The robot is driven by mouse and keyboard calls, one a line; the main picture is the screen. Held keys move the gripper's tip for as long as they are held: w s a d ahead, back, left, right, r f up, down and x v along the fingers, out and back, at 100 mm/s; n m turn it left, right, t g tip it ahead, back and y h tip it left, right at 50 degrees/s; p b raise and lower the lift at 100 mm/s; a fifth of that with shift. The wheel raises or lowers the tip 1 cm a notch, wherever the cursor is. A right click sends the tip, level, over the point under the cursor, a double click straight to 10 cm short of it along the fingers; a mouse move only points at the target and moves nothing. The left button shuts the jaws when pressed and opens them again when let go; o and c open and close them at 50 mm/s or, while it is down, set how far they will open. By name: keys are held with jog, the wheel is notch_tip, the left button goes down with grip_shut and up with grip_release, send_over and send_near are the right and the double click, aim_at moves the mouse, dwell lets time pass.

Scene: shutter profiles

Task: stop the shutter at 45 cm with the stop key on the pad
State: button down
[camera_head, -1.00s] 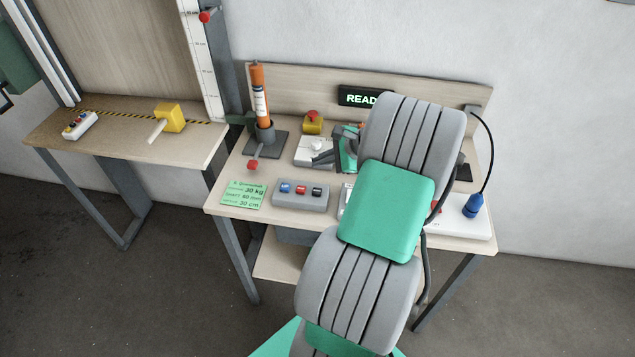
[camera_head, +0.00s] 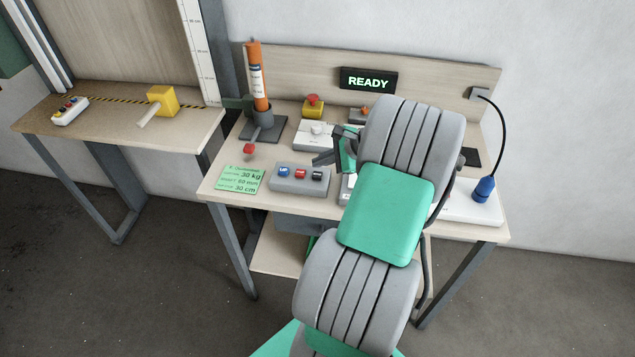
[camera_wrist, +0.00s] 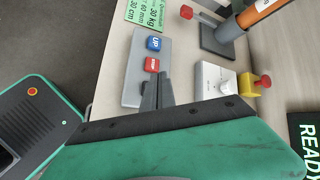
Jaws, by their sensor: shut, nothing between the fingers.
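The grey key pad (camera_head: 302,180) lies near the front of the workbench, with a blue key (camera_head: 285,171), a red key (camera_head: 301,174) and a black key (camera_head: 318,175) in a row. My gripper (camera_head: 324,158) is shut and empty, over the pad's black-key end. I cannot tell whether it touches the pad.
A sign (camera_head: 368,80) reads READY. A green card (camera_head: 240,179) showing 30 kg, 60 mm and 30 cm lies left of the pad. An orange cylinder (camera_head: 257,75), a yellow-based red button (camera_head: 313,107) and a white box (camera_head: 316,134) stand behind.

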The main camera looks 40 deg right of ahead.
aim_at(317, 176)
jog(key=shift+f, duration=0.7)
dwell(1.5)
jog(key=shift+f, duration=0.4)
